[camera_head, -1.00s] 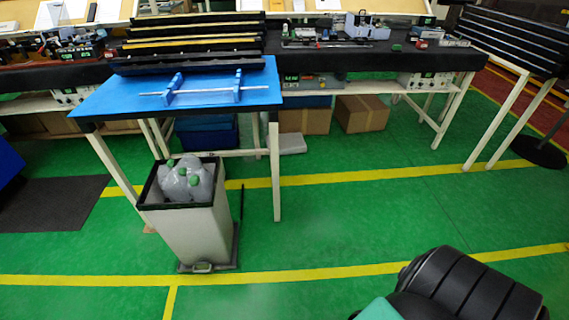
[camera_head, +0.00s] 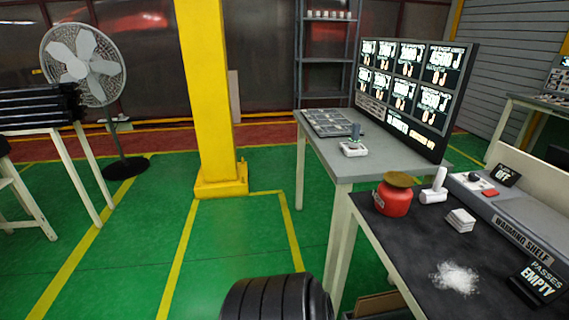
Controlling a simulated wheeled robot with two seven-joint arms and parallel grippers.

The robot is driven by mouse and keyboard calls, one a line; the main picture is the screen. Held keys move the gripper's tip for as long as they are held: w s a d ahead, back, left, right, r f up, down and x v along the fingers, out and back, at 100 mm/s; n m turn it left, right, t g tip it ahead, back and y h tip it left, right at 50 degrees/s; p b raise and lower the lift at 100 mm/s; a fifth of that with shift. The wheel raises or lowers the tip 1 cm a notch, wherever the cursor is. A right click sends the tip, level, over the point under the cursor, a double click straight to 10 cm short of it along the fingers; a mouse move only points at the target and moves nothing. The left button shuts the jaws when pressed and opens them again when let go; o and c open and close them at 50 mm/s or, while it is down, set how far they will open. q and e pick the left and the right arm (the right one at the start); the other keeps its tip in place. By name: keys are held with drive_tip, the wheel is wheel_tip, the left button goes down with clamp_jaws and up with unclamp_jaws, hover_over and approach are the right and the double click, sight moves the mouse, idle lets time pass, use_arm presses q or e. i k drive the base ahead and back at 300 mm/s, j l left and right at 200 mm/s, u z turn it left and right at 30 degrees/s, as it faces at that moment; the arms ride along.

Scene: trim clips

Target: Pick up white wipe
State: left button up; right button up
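A small folded white stack, which looks like the white wipe (camera_head: 461,220), lies on the dark-topped bench (camera_head: 400,262) at the right. It sits behind a scattered white patch (camera_head: 455,278) and to the right of a red pot (camera_head: 393,198). Neither of my grippers is in view. A ribbed black part of my own body shows at the bottom middle, short of the bench.
A white tool (camera_head: 434,190) stands beside the red pot. A grey shelf labelled "WARMING SHELF" (camera_head: 520,235) edges the bench's right side. A grey table (camera_head: 330,160) with a display board (camera_head: 415,95) stands behind. A yellow pillar (camera_head: 208,90) rises from open green floor.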

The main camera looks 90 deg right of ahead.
sight(461, 222)
drive_tip(key=z, duration=0.5)
drive_tip(key=j+z, duration=0.1)
drive_tip(key=z, duration=1.45)
drive_tip(key=k+z, duration=0.1)
drive_tip(key=z, duration=1.9)
drive_tip(key=k+l, duration=0.05)
